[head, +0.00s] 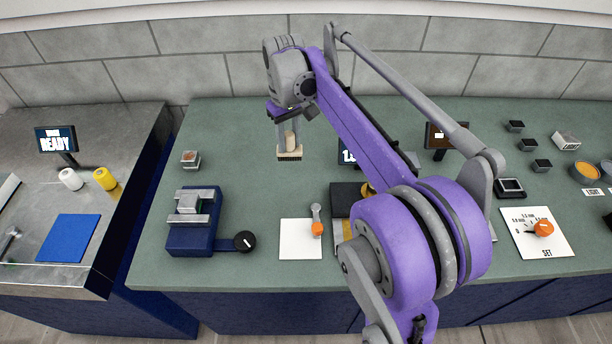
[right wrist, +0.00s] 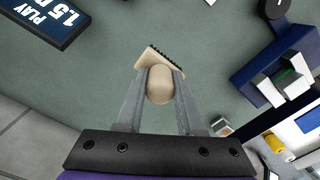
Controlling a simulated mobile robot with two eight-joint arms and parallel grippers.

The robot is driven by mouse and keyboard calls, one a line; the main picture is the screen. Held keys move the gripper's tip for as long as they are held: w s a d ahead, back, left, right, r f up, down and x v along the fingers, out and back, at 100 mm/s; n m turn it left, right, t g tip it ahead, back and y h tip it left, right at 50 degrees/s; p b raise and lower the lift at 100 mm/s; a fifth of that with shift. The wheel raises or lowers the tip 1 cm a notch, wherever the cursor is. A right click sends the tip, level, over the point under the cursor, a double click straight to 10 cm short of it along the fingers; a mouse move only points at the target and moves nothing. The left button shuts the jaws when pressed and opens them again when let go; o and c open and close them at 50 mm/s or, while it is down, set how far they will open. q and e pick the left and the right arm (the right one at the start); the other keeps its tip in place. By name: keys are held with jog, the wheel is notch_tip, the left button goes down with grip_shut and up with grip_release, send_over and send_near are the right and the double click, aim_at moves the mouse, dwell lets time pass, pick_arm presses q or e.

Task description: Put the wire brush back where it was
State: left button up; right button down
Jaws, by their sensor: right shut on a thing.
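The wire brush (head: 289,154) is a pale block with a rounded beige handle and dark bristles underneath. My right gripper (head: 290,140) is shut on its handle and points down at the back of the green bench. In the right wrist view the brush (right wrist: 159,84) sits between the two grey fingers, bristles on the far side. I cannot tell whether the bristles touch the bench or hang just above it. My left gripper is not in view.
A blue vise (head: 192,238) with a black knob stands front left of the brush, and a small open box (head: 190,159) lies left of it. A white plate with an orange-tipped lever (head: 317,229) is in front. My right arm hides part of the bench's middle. The bench around the brush is clear.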

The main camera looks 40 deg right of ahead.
jog(key=shift+d+f, duration=0.2)
jog(key=shift+f, duration=0.1)
notch_tip(320, 180, down, 10)
jog(key=shift+s+r, duration=0.1)
jog(key=shift+r, duration=0.15)
jog(key=shift+b, duration=0.3)
jog(key=shift+f, duration=0.2)
jog(key=c, duration=0.5)
grip_release()
notch_tip(320, 180, up, 12)
jog(key=shift+r+p, duration=0.25)
jog(key=shift+p, duration=0.2)
jog(key=s+a+f+t, duration=0.2)
jog(key=s+a+f, duration=0.2)
jog(key=s+a, duration=0.1)
jog(key=s+a+f+n+t, duration=0.1)
jog(key=s+a+f, duration=0.4)
jog(key=s+a, duration=0.1)
jog(key=s+a+f+t, duration=0.2)
jog(key=s+a+f, duration=0.2)
jog(key=s+a, duration=0.2)
jog(key=shift+a+f+t, duration=0.3)
jog(key=shift+a+f, duration=0.1)
jog(key=shift+a, duration=0.05)
